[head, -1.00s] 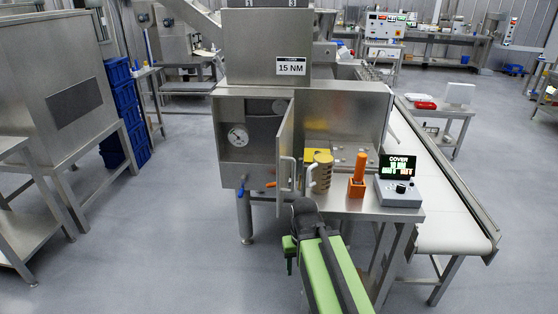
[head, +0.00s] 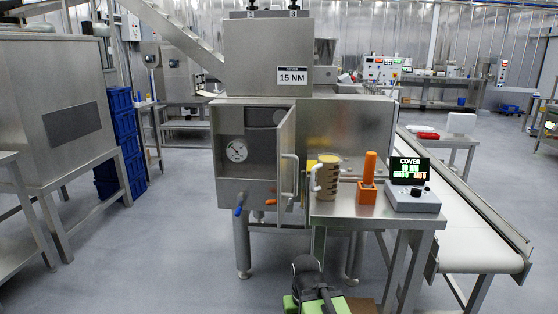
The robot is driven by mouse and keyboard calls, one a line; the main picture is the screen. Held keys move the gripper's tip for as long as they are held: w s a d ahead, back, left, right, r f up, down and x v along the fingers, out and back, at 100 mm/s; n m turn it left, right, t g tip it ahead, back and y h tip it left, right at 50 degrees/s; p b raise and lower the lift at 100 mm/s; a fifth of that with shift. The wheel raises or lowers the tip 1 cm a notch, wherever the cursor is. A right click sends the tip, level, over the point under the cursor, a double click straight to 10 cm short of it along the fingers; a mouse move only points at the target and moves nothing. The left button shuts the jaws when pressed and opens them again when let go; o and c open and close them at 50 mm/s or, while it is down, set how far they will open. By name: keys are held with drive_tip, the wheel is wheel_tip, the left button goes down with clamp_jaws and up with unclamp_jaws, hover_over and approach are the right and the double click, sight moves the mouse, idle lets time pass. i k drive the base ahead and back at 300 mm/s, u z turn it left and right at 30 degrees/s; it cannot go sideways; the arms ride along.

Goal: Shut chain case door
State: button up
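The chain case door (head: 286,155) is a grey metal panel on the front of the steel machine. It stands swung open, seen nearly edge-on, with a pale upright handle (head: 293,176). The black end of my arm with green links is low at the bottom centre, in front of and below the door in the picture, apart from the handle. My fingertips cannot be made out, so I cannot tell whether the gripper is open or shut.
A small steel table (head: 375,206) right of the door holds a tan coiled part (head: 328,177), an orange-handled tool (head: 369,180) and a control box with a COVER display (head: 408,171). A conveyor (head: 470,232) runs along the right. The floor at front left is clear.

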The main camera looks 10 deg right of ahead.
sight(287, 162)
drive_tip(key=u, duration=0.15)
drive_tip(key=k, duration=0.2)
drive_tip(key=u, duration=2.9)
drive_tip(key=k, duration=1.05)
drive_tip(key=z, duration=1.1)
drive_tip(key=i, duration=1)
drive_tip(key=z, duration=0.05)
